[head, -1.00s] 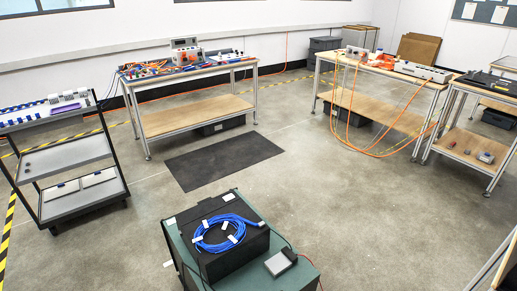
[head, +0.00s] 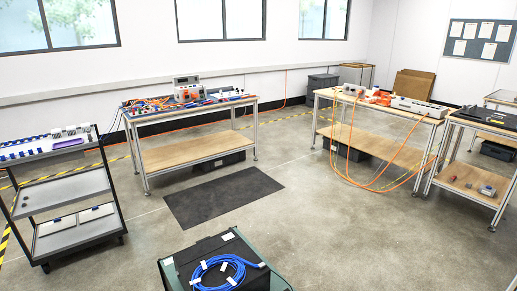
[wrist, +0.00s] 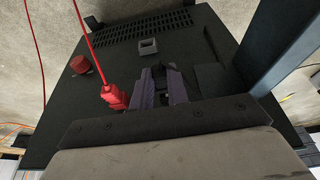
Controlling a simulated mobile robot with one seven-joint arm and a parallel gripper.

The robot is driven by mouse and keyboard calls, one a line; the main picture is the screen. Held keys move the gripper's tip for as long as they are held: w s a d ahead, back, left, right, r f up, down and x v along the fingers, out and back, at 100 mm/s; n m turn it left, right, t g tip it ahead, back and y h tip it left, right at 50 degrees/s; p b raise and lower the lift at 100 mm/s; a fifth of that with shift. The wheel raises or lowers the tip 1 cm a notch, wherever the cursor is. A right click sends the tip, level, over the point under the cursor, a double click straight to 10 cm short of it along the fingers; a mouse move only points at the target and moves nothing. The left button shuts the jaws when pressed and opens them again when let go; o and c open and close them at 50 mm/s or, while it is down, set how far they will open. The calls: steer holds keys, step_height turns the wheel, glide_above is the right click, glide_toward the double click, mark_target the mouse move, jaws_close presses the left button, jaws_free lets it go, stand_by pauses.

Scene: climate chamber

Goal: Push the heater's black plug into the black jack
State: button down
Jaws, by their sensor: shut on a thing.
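In the wrist view my gripper (wrist: 161,82) has its fingers close together over a dark box (wrist: 210,45). A small black thing (wrist: 159,71), which I take as the black plug, is between the fingertips, hard to tell against the dark surface. Just beyond it is a small grey square fitting (wrist: 148,46). I cannot tell whether the plug touches the box, and I cannot make out the black jack. A red plug (wrist: 115,97) with a red cable is beside the left finger. My gripper does not show in the head view.
The box has a slotted vent (wrist: 145,27) and a red round fitting (wrist: 81,64). In the head view a blue cable coil (head: 222,272) lies on a black case close in front.

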steer(key=shift+w, duration=0.1)
steer(key=shift+w+a+p, duration=0.3)
steer(key=shift+w, duration=0.05)
steer(key=shift+w+a, duration=0.2)
steer(key=shift+w, duration=0.1)
stand_by(0.8)
steer(key=c, duration=1.3)
jaws_free()
